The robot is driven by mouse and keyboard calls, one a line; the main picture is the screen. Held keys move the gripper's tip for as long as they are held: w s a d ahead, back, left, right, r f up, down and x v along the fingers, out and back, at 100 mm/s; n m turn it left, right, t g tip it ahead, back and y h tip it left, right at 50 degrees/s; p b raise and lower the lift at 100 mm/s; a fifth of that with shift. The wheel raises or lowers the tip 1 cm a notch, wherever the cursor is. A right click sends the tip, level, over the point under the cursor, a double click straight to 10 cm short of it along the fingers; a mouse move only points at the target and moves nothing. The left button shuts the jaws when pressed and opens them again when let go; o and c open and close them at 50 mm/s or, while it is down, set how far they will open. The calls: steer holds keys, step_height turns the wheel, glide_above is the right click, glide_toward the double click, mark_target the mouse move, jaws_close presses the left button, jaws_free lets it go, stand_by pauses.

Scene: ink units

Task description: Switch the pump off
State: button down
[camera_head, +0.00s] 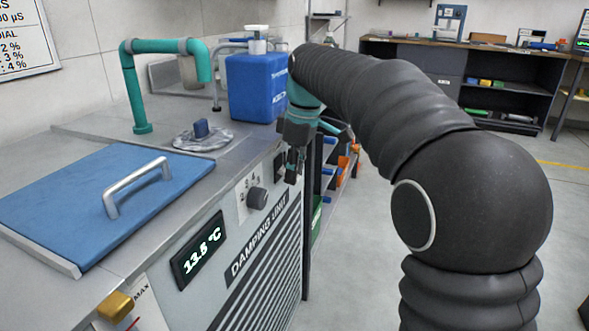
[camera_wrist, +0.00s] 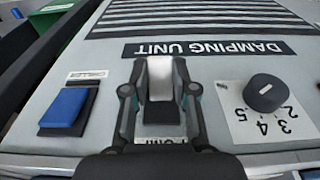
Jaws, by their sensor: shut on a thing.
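My gripper (camera_head: 293,168) is at the front panel of the damping unit (camera_head: 262,228), at its far end. In the wrist view my gripper (camera_wrist: 160,92) has one finger on each side of a pale switch piece (camera_wrist: 160,76) and is shut on it. A dark part lies at the lower end of this piece. The label beneath (camera_wrist: 160,141) is partly covered and seems to read PUMP. In the head view my gripper hides the switch. I cannot tell its on or off position.
In the wrist view a blue switch (camera_wrist: 66,108) labelled CHILLER is at left, and a black numbered knob (camera_wrist: 265,93) at right. In the head view a blue lid (camera_head: 75,205), teal pipe (camera_head: 134,90) and blue container (camera_head: 255,90) are on top. Open floor lies right.

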steer(key=c, duration=0.9)
jaws_free()
steer(key=r, duration=0.4)
steer(key=d+r, duration=0.1)
steer(key=r, duration=0.6)
steer(key=shift+s+d+r, duration=0.3)
steer(key=shift+d+r, duration=0.05)
steer(key=shift+r, duration=0.05)
